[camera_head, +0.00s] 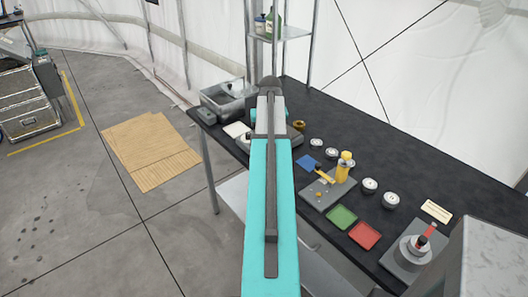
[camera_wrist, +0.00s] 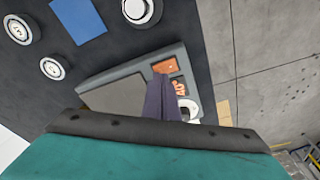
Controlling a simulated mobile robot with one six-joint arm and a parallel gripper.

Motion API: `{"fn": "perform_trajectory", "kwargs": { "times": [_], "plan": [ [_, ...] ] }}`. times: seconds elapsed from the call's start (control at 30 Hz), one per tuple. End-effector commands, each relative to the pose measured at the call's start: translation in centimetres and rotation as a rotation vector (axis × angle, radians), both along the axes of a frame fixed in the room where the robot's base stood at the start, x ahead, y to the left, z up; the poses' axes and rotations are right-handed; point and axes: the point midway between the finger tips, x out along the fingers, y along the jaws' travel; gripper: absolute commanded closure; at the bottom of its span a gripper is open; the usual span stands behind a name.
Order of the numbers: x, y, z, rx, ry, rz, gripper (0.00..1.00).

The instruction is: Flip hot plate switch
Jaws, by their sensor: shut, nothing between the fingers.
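The hot plate (camera_wrist: 112,98) is a grey box with a flat darker top in the wrist view. Its front panel has an orange rocker switch (camera_wrist: 165,65), an orange display (camera_wrist: 178,88) and a round white knob (camera_wrist: 190,108). My gripper (camera_wrist: 162,82) is shut and empty, its dark fingers reaching over the panel with tips close to the orange switch. I cannot tell whether they touch it. The fingers cover part of the panel. In the head view my arm hides the gripper and most of the hot plate.
A grey bin (camera_head: 222,102) stands at the far end. Cardboard (camera_head: 150,150) lies on the floor.

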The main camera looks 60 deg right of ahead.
Motion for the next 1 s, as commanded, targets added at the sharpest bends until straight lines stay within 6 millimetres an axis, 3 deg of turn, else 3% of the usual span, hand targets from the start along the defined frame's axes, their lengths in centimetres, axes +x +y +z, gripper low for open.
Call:
{"fn": "perform_trajectory", "kwargs": {
  "times": [1.0],
  "plan": [
    [-0.05, -0.04, -0.51, 0.0, 0.0, -0.001, 1.0]
  ]
}}
